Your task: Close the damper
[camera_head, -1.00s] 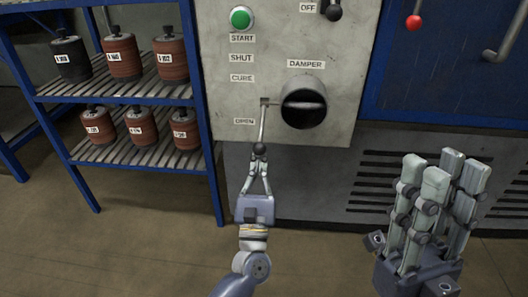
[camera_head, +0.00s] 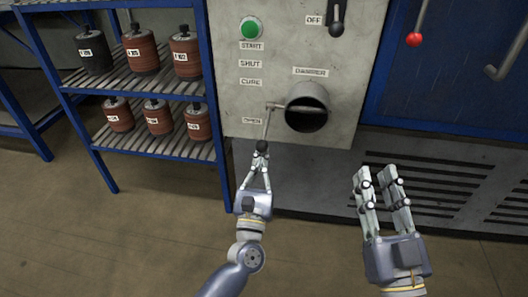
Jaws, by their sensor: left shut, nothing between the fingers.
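The damper (camera_head: 306,120) is a round dark pipe opening under the label DAMPER on the grey panel (camera_head: 290,50). A thin rod runs from it to the damper lever (camera_head: 266,125), which hangs down beside the label OPEN, with SHUT and CURE above. The lever ends in a black knob (camera_head: 262,147). My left gripper (camera_head: 260,159) comes up from below, its fingertips closed together at the knob, which partly hides them. Whether they touch it I cannot tell. My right gripper (camera_head: 376,173) is open and empty, fingers upward, below and right of the damper.
A green START button (camera_head: 250,28) and a black OFF lever (camera_head: 337,20) are on the panel. A red-knobbed lever (camera_head: 414,40) is at the upper right. A blue shelf rack (camera_head: 150,90) with several labelled disc stacks stands left. The floor in front is clear.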

